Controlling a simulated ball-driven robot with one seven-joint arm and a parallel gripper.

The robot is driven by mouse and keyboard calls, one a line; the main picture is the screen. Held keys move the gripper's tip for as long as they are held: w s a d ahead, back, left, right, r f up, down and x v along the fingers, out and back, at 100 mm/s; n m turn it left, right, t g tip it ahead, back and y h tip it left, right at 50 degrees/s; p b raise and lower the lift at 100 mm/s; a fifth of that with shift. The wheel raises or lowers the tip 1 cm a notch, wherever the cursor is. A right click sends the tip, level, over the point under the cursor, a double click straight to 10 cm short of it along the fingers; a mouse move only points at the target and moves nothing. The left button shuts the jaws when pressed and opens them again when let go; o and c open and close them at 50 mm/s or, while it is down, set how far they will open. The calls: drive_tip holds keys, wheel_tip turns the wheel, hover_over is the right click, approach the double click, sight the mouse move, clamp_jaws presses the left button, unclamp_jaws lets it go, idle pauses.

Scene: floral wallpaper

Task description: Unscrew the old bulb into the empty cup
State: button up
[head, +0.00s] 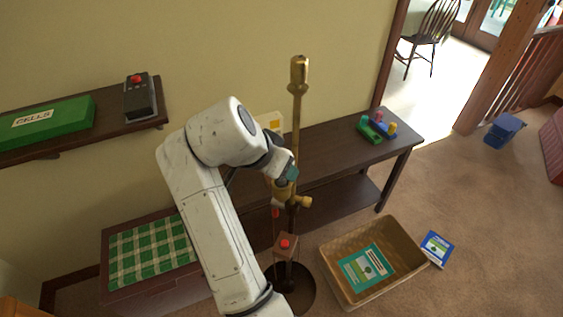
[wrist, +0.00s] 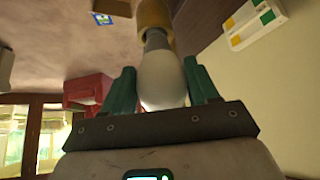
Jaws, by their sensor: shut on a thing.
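My gripper (head: 287,174) is beside the brass lamp stand (head: 296,110), near its lower side fitting (head: 304,202). In the wrist view, a white bulb (wrist: 161,82) sits between my two teal fingers (wrist: 160,72), which are shut on it. The bulb's grey neck (wrist: 156,40) runs up to a brass-coloured socket (wrist: 154,14). It appears to be still in or against that socket; how deep cannot be told. The bulb is hidden in the head view. I cannot pick out an empty cup for sure in either view.
A white box with coloured squares (wrist: 250,22) is near the wall, partly behind the lamp (head: 270,121). A dark table (head: 340,135) carries green and blue holders with coloured pegs (head: 376,128). A woven basket (head: 340,245) stands on the floor. A shelf (head: 60,138) is at left.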

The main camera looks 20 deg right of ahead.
drive_tip(key=shift+r+p, duration=1.7)
drive_tip(key=shift+r, duration=0.5)
